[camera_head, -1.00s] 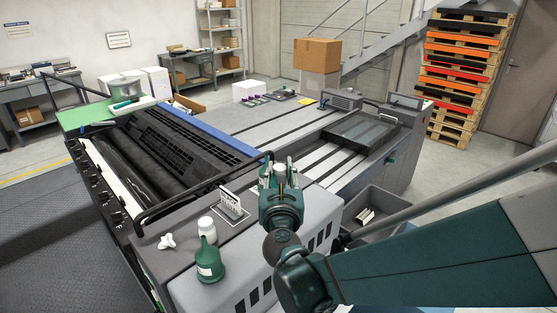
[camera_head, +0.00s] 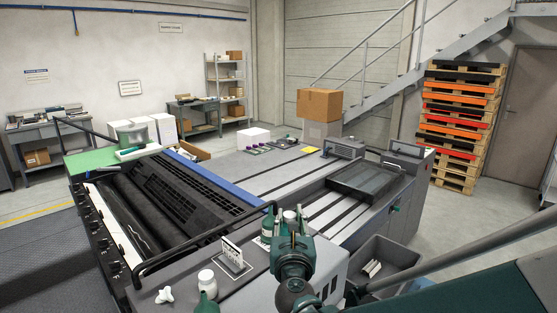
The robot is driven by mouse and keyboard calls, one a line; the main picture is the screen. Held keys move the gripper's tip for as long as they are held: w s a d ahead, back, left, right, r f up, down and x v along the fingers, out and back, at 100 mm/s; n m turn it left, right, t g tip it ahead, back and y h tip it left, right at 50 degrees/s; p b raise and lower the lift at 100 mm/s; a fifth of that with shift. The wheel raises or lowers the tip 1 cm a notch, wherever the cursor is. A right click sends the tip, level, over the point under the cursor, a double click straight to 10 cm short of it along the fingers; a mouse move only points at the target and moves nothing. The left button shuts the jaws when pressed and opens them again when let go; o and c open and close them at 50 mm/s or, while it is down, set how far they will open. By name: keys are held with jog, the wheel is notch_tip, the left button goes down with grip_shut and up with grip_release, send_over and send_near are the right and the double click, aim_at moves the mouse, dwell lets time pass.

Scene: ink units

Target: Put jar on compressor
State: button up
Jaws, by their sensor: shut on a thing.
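My gripper (camera_head: 286,222) is in the lower middle of the head view, over the near part of the large grey machine. It is shut on a small white-topped thing (camera_head: 289,215), probably the jar; the fingers and wrist hide most of it. I cannot tell for sure which part is the compressor. A grey vented unit (camera_head: 343,148) sits at the machine's far right, well beyond my gripper.
A black rail (camera_head: 205,238) crosses left of my gripper. A cardboard box (camera_head: 320,104) is behind. The flat grey top (camera_head: 262,172) has free room.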

jog(key=w+d+r, duration=0.2)
jog(key=w+d, duration=0.1)
jog(key=d, duration=0.6)
jog(key=w+d+r, duration=0.2)
jog(key=w+d, duration=0.2)
jog(key=d, duration=0.5)
jog(key=shift+w+d+r, duration=0.2)
jog(key=shift+w+d, duration=0.05)
jog(key=shift+w, duration=0.05)
jog(key=shift+a, duration=0.15)
jog(key=s+a+f, duration=0.1)
jog(key=s+a, duration=0.4)
jog(key=a, duration=0.4)
jog(key=s+a+f, duration=0.2)
jog(key=s+a, duration=0.3)
jog(key=a, duration=0.4)
jog(key=s+a+f, duration=0.1)
jog(key=s+a, duration=0.4)
jog(key=a, duration=0.5)
jog(key=shift+s+f+n, duration=0.2)
jog(key=shift+f+n, duration=0.05)
jog(key=shift+n, duration=0.15)
jog(key=shift+f+b, duration=0.9)
jog(key=shift+f, duration=2.05)
